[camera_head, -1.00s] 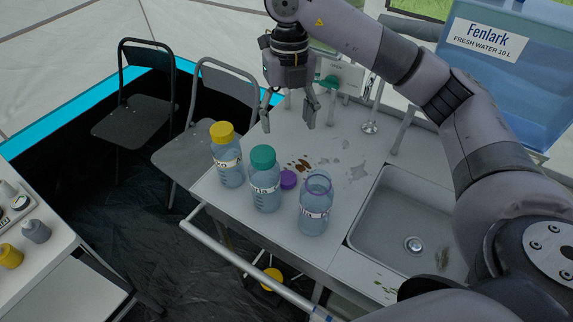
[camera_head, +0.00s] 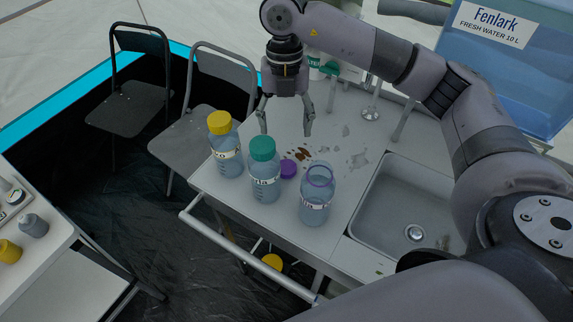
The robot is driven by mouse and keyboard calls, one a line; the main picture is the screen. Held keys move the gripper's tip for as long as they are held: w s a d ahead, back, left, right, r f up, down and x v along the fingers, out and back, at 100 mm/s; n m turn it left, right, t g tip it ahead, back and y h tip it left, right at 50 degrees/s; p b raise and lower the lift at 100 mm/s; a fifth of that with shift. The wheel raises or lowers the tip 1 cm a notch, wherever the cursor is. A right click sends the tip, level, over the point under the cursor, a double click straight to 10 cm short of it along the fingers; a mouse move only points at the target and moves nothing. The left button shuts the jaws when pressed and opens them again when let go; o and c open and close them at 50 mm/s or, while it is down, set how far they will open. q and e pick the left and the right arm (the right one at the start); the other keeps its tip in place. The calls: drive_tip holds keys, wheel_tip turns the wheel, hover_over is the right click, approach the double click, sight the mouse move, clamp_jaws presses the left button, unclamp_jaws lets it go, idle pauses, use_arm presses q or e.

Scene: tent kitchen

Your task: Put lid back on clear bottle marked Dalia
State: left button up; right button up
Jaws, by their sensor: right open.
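An open clear bottle (camera_head: 315,203) with a purple ring at its neck stands upright on the counter; its label is too small to read surely. A purple lid (camera_head: 288,168) lies on the counter just left of it, beside the teal-capped bottle (camera_head: 265,178). A yellow-capped bottle (camera_head: 226,153) stands further left. My right gripper (camera_head: 285,131) is open and empty, fingers pointing down, behind and above the purple lid in the picture. My left gripper does not show.
A sink (camera_head: 410,205) lies right of the bottles, with a tap (camera_head: 372,105) behind. A blue water tank (camera_head: 506,65) stands at back right. Brown and grey stains mark the counter (camera_head: 235,192). A rail (camera_head: 240,255) runs along its front edge. Folding chairs stand left.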

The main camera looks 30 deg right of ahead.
drive_tip(key=p, duration=0.1)
hover_over(286, 166)
wheel_tip(286, 166, down, 8)
drive_tip(key=shift+r, duration=0.25)
wheel_tip(286, 166, down, 5)
drive_tip(key=shift+r+p, duration=0.2)
drive_tip(key=shift+p, duration=0.65)
drive_tip(key=shift+f, duration=0.3)
drive_tip(key=c, duration=0.8)
